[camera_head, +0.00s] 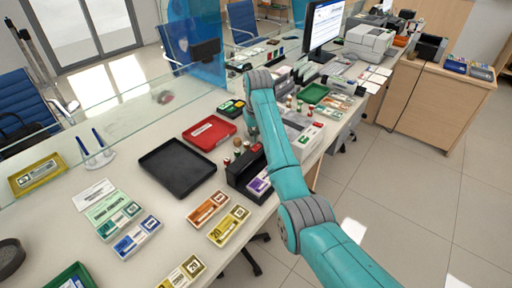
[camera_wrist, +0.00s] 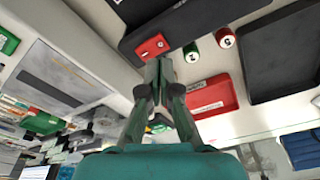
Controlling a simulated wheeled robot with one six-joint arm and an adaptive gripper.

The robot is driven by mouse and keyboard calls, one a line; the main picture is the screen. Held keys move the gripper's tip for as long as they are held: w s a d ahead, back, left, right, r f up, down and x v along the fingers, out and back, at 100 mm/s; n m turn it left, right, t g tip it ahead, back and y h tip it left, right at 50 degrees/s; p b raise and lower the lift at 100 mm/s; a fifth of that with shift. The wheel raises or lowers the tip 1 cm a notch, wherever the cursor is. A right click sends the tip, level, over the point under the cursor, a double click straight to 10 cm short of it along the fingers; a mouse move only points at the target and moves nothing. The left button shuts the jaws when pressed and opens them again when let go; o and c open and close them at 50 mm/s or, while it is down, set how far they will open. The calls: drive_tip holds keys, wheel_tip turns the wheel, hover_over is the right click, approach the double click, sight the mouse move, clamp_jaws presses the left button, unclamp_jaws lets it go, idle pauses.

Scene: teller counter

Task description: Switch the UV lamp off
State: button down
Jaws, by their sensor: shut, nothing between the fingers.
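The UV lamp (camera_head: 238,172) is a black box near the front edge of the counter in the head view, with a purple banknote (camera_head: 259,184) at its front opening. In the wrist view the black lamp housing (camera_wrist: 205,18) fills the top, and a red switch (camera_wrist: 151,47) sits on its near end. My gripper (camera_wrist: 158,65) is shut and empty, its fingertips just below the switch in that view. I cannot tell whether the tips touch it, or which way the switch is set. In the head view my arm hides most of the gripper.
Small rolls marked with numbers (camera_wrist: 192,52) stand beside the lamp. A red tray (camera_head: 209,132) and a black tray (camera_head: 178,166) lie to its left. A grey-white machine (camera_wrist: 65,60) is close on the other side. Banknote stacks (camera_head: 229,226) lie in front; a glass screen lines the counter.

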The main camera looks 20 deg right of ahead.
sight(254, 150)
drive_tip(key=shift+r, duration=1.7)
drive_tip(key=shift+s, duration=0.1)
